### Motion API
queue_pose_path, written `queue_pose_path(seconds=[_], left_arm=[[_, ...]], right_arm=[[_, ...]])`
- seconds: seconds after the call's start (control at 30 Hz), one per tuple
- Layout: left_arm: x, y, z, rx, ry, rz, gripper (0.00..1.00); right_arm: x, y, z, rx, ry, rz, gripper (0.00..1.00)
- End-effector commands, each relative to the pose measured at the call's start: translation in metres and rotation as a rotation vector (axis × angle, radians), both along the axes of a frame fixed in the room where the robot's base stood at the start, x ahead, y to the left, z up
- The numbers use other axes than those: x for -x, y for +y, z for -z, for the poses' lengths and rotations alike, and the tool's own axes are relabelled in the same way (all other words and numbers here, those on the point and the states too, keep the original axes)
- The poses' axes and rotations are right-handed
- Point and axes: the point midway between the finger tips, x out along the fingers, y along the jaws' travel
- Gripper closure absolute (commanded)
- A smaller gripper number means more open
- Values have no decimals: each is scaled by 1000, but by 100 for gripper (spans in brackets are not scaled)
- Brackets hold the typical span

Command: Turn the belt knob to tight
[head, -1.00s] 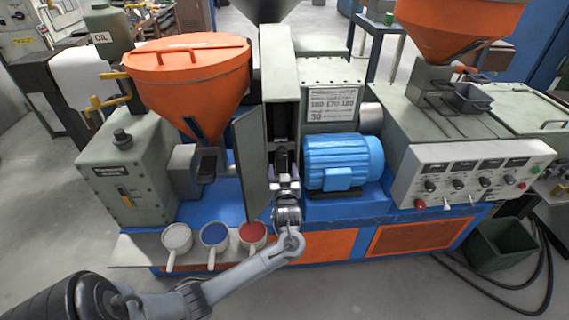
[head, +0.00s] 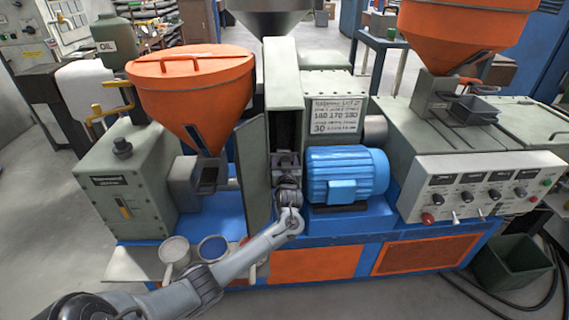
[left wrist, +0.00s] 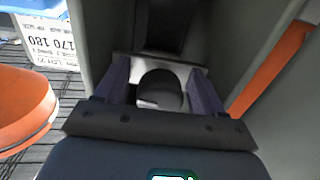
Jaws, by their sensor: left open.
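The belt housing is a tall narrow grey-green box (head: 284,88) with its door (head: 254,170) swung open to the left. My left gripper (head: 287,163) reaches into the lower part of its opening. In the left wrist view its two fingers (left wrist: 160,88) are apart inside the housing. A dark rounded piece (left wrist: 160,90), possibly the belt knob, shows between the fingers. I cannot tell whether the fingers touch it or how it is turned. In the head view the gripper and arm hide that spot. My right gripper is not in view.
A blue motor (head: 346,176) stands close to the right of the opening. An orange hopper (head: 190,95) is at the left. A white scoop (head: 175,249) and a blue-filled scoop (head: 213,248) sit on the front shelf beside my forearm. A control panel (head: 482,188) is at the right.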

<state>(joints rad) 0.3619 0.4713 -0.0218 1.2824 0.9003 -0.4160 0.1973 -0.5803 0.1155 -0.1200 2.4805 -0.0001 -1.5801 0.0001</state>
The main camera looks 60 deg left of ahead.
Motion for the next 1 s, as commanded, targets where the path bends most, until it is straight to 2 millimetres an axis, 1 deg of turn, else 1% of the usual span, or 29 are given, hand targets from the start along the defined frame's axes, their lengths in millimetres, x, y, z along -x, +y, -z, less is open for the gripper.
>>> queue_pose_path(seconds=[0.33, 0.6, 0.7, 0.87, 1.0], left_arm=[[-1, 2, 0, 0, 1, 0, 31], [-1, 2, 0, 0, 1, 0, 73], [-1, 2, 0, 0, 1, 0, 85], [-1, 2, 0, -3, 8, 0, 85], [-1, 2, -2, -18, 37, 0, 85]], right_arm=[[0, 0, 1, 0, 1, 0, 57], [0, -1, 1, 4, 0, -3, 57], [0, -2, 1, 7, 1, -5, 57], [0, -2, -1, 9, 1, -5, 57], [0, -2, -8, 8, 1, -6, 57]])
